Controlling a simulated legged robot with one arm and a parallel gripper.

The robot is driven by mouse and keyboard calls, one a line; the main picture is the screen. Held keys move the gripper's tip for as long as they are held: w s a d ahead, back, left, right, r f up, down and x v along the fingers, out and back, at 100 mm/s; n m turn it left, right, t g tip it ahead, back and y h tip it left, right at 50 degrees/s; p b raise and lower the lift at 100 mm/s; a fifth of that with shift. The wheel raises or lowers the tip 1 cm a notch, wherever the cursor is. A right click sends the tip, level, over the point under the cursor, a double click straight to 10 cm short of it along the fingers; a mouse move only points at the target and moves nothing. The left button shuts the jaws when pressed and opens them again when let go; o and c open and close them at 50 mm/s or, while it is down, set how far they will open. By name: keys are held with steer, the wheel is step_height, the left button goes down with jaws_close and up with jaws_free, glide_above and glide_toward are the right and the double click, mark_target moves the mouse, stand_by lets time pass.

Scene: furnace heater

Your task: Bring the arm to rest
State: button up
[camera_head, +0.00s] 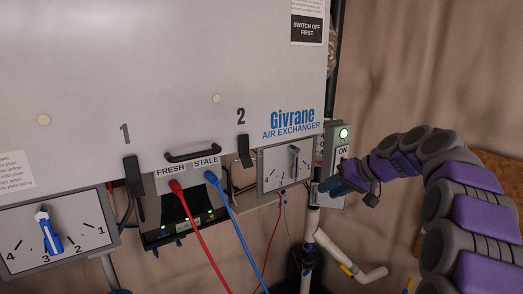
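My arm comes in from the right side of the head view and arches over to the left. My gripper (338,187) is at the switch box (337,150), just below its ON label, close to the box's lower part. I cannot tell whether it touches the box. The fingers are small and dark, and their gap does not show. A green light (343,133) is lit at the top of the switch box.
The Givrane air exchanger (180,70) fills the left and middle. A dial panel (286,166) is left of my gripper, and another dial panel (80,225) is at lower left. Red (200,232) and blue (238,232) cables hang in front. A white pipe (335,255) runs below my gripper.

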steer(key=s+a+f+g+h+b, duration=0.1)
steer(key=s+a+f+g, duration=0.2)
steer(key=s, duration=0.4)
steer(key=s+a+f+h+b, duration=0.1)
steer(key=s+a+f+b, duration=0.15)
steer(key=s+f, duration=0.35)
steer(key=s+a+f+g+h+b, duration=0.1)
steer(key=s+a+f+g, duration=0.2)
steer(key=s, duration=0.5)
steer(key=s+d+f+h+b, duration=0.1)
steer(key=s+f, duration=0.4)
steer(key=s, duration=0.4)
steer(key=s+d+f+g+h+b, duration=0.1)
steer(key=s+f+h, duration=0.1)
steer(key=s+f, duration=0.3)
steer(key=s+d+f+m+h+b, duration=0.1)
steer(key=s+f, duration=0.4)
steer(key=s, duration=0.8)
steer(key=shift+s+f+g+h+b, duration=0.2)
steer(key=shift+f+g+h+b, duration=0.1)
steer(key=shift+f+g+b, duration=0.15)
steer(key=shift+f, duration=0.1)
